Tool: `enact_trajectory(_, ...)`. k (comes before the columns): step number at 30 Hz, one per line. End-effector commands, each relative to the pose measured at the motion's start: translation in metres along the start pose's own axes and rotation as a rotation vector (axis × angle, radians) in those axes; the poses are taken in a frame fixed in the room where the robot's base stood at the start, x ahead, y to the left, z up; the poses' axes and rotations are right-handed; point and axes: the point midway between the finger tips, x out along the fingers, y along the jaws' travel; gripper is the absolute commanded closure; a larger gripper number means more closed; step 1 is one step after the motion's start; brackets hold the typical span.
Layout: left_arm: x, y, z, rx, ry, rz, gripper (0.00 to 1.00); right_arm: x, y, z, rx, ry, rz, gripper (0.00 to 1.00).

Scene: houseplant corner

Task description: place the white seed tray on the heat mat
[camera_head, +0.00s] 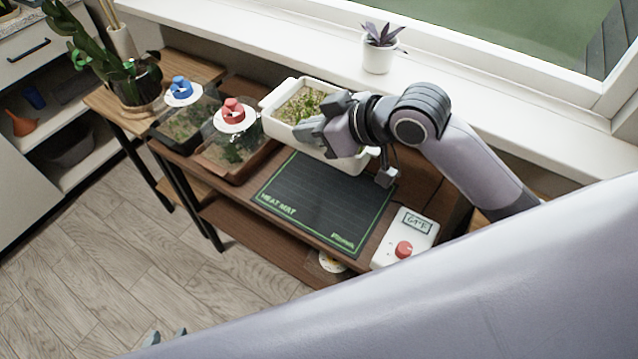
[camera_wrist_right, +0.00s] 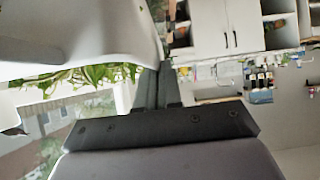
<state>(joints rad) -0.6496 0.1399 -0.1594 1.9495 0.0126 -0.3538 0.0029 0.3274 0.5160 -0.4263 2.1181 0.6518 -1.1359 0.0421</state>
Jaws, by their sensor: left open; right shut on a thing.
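The white seed tray (camera_head: 283,132), full of green seedlings, is behind the heat mat and overlaps its far edge in the head view. I cannot tell whether it is lifted. My right gripper (camera_head: 322,132) is shut on the tray's near wall. In the right wrist view the fingers (camera_wrist_right: 158,88) pinch the white wall (camera_wrist_right: 95,30), with leaves beside it. The dark heat mat (camera_head: 322,205) with a green border lies flat, and its visible surface is bare. My left gripper (camera_head: 167,338) shows only its open, empty fingertips at the bottom edge, over the floor.
Left of the mat are two covered trays, one with a red-knobbed lid (camera_head: 231,115), one with a blue-knobbed lid (camera_head: 183,92). A white controller (camera_head: 405,238) with a red knob sits right of the mat. A potted purple plant (camera_head: 379,52) stands on the windowsill.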

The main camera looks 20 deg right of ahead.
Motion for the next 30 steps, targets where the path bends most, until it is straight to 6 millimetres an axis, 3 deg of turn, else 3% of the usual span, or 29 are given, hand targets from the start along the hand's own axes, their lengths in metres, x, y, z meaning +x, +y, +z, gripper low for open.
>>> enact_trajectory(15, 0.008, 0.000, 0.011, 0.000, 0.000, 0.000, 0.57, 0.071, -0.002, 0.106, 0.000, -0.001, 0.000, 1.00)
enact_trajectory(30, 0.013, 0.000, 0.017, 0.000, 0.000, -0.001, 0.57, 0.104, -0.003, 0.154, -0.001, 0.001, 0.001, 1.00)
